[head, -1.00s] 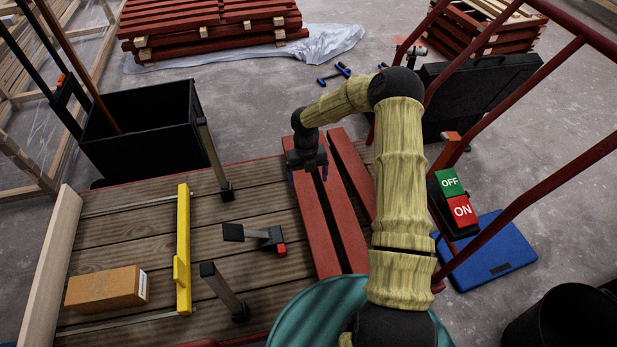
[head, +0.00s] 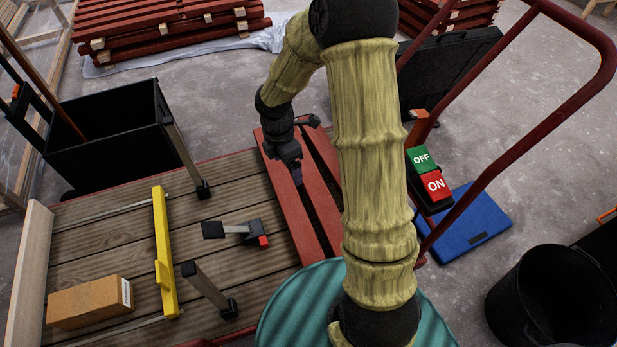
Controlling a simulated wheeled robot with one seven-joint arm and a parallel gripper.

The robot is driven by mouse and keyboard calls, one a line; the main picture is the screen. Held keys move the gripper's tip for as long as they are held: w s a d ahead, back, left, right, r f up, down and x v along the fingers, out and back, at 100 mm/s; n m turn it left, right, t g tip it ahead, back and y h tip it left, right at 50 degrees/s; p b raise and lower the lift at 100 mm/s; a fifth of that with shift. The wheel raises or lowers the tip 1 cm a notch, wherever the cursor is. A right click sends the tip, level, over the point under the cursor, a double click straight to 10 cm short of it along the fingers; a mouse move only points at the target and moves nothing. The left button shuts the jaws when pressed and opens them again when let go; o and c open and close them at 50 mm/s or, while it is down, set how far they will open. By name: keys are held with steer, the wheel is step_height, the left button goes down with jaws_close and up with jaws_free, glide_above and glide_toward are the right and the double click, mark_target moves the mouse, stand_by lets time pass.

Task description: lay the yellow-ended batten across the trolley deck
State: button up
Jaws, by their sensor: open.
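Two red battens lie side by side over the right part of the trolley's slatted wooden deck (head: 105,235), the left batten (head: 284,205) and the right batten (head: 327,180). Their near ends are hidden behind a teal rounded shape and my arm. No yellow end shows on either, so I cannot tell which is the yellow-ended batten. My gripper (head: 297,177) points down over the far part of the left batten, open, with nothing seen between its fingers. Whether it touches the wood is unclear.
On the deck are a yellow bar (head: 163,250), a cardboard box (head: 88,302), a black clamp-like tool (head: 232,229) and uprights. A black bin (head: 110,135) stands behind. The red handle rail (head: 520,140) and switch box (head: 428,175) are at right. Stacked red battens (head: 165,25) lie at the back.

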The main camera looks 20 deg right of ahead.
steer(key=s+r+m+t, duration=0.1)
steer(key=s+r+m, duration=0.4)
steer(key=m, duration=0.5)
steer(key=s+d+r+m+t, duration=0.1)
steer(key=s+r+m+t, duration=0.1)
steer(key=s+r+m, duration=0.3)
steer(key=s+m, duration=0.3)
steer(key=m, duration=0.2)
steer(key=shift+s+m+y, duration=0.2)
steer(key=shift+m+y, duration=0.1)
steer(key=shift+y, duration=0.1)
steer(key=shift+r, duration=0.15)
steer(key=w+p+v, duration=0.2)
steer(key=p+v, duration=1.1)
steer(key=p, duration=0.1)
steer(key=w+r+p+v, duration=0.1)
steer(key=w+p+v, duration=0.2)
steer(key=p+v, duration=1.1)
steer(key=w+p+v, duration=0.3)
steer(key=p+v, duration=1.1)
steer(key=shift+w+d+r, duration=0.15)
steer(key=shift+w+r, duration=0.1)
steer(key=shift+r, duration=0.1)
steer(key=shift+s, duration=0.1)
